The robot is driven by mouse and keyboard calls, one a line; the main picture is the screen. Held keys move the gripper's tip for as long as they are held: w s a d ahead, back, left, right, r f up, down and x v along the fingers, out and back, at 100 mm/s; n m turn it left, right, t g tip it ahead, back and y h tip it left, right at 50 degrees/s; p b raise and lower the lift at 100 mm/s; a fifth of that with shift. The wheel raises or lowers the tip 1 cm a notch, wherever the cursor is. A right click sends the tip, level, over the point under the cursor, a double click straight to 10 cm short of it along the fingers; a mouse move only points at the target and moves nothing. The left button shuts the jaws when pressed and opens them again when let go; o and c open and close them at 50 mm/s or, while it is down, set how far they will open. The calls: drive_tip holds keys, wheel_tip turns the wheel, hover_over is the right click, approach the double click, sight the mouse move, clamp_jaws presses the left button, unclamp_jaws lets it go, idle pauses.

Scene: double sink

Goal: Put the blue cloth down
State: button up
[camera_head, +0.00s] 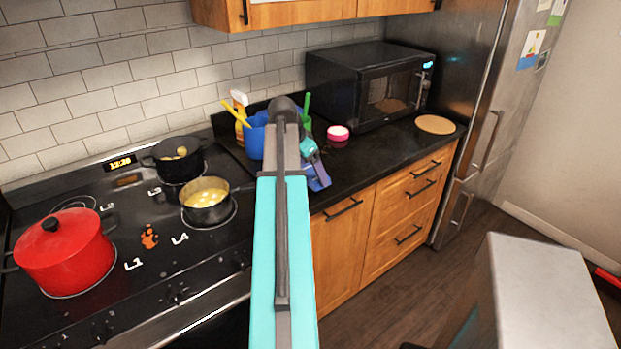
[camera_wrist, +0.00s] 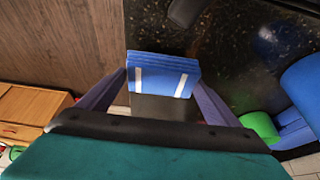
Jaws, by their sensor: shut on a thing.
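The blue cloth (camera_wrist: 163,72) is a folded block with white stripes, held between the two fingers of my gripper (camera_wrist: 161,80) in the wrist view. My gripper is shut on it. In the head view the cloth (camera_head: 319,177) shows as a small blue piece at the end of my arm, near the front edge of the black counter (camera_head: 365,155). My arm hides part of it. I cannot tell whether the cloth touches the counter.
A blue container (camera_head: 256,137) with utensils stands behind my arm. A pink and white jar (camera_head: 338,135), a microwave (camera_head: 370,85) and a round board (camera_head: 435,125) are to the right. The stove at left holds a red pot (camera_head: 65,255) and two dark pots.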

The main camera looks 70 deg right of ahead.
sight(308, 174)
drive_tip(key=shift+w+d+f+p, duration=0.15)
drive_tip(key=shift+f+p, duration=0.45)
drive_tip(key=shift+f, duration=1.2)
drive_tip(key=shift+f, duration=0.1)
drive_tip(key=o, duration=0.8)
drive_tip(key=shift+o, duration=0.2)
drive_tip(key=b+v, duration=0.2)
drive_tip(key=v, duration=1)
